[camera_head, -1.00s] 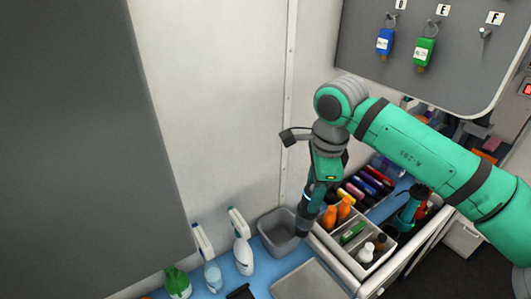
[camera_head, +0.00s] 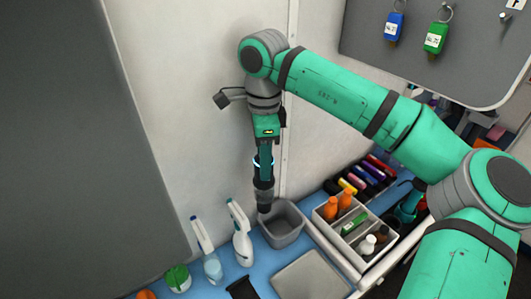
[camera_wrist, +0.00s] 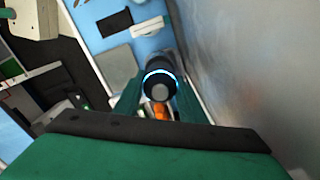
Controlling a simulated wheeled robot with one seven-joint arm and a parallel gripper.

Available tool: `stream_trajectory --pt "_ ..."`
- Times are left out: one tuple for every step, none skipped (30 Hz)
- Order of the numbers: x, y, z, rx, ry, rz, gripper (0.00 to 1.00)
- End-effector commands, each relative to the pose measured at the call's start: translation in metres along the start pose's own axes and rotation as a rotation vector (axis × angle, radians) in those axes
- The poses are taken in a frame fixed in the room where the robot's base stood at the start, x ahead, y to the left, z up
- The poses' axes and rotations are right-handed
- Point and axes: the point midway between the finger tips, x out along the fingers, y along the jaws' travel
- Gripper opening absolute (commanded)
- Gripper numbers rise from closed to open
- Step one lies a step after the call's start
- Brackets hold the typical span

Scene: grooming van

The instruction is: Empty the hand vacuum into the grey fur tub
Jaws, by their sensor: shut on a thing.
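My gripper (camera_head: 265,158) is shut on the hand vacuum (camera_head: 264,190), a dark grey and black cylinder with a glowing blue ring. The vacuum hangs almost upright, nozzle down. In the wrist view it sits between my two green fingers (camera_wrist: 158,90), seen end-on. The grey fur tub (camera_head: 285,236) stands on the blue counter against the wall. The nozzle end is at the tub's back left rim in the head view; I cannot tell whether it is over the opening or touches the rim. The tub's inside looks empty where visible. I cannot make out the tub in the wrist view.
A white divided caddy (camera_head: 340,243) with bottles stands right of the tub. Spray bottles (camera_head: 242,240) stand to its left, and a grey flat mat (camera_head: 310,277) lies in front. The wall (camera_head: 195,110) is close behind my gripper.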

Motion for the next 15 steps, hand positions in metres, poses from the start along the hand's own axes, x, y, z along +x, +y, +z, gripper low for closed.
stream_trajectory --pt "0.005 0.000 -0.002 0.003 -0.001 0.001 0.14" --pt "0.009 0.000 -0.003 0.004 -0.001 0.001 0.14" --pt "0.013 0.000 -0.004 0.006 -0.001 0.001 0.14" --pt "0.016 0.000 -0.004 0.006 -0.001 0.000 0.14" --pt "0.018 0.000 -0.004 0.007 -0.001 0.000 0.14" --pt "0.022 0.000 -0.005 0.008 -0.001 0.000 0.14" --pt "0.025 0.000 -0.005 0.008 -0.002 0.000 0.14" --pt "0.028 0.001 -0.005 0.008 -0.002 0.000 0.14" --pt "0.032 0.001 -0.005 0.008 -0.002 0.001 0.14" --pt "0.035 0.001 -0.005 0.008 -0.001 0.000 0.14" --pt "0.038 0.001 -0.006 0.008 -0.001 0.000 0.14" --pt "0.042 0.001 -0.006 0.008 0.000 0.001 0.14" --pt "0.045 0.001 -0.006 0.008 -0.001 0.001 0.14" --pt "0.048 0.001 -0.005 0.008 -0.001 0.001 0.14" --pt "0.052 0.001 -0.005 0.008 -0.002 0.001 0.14"
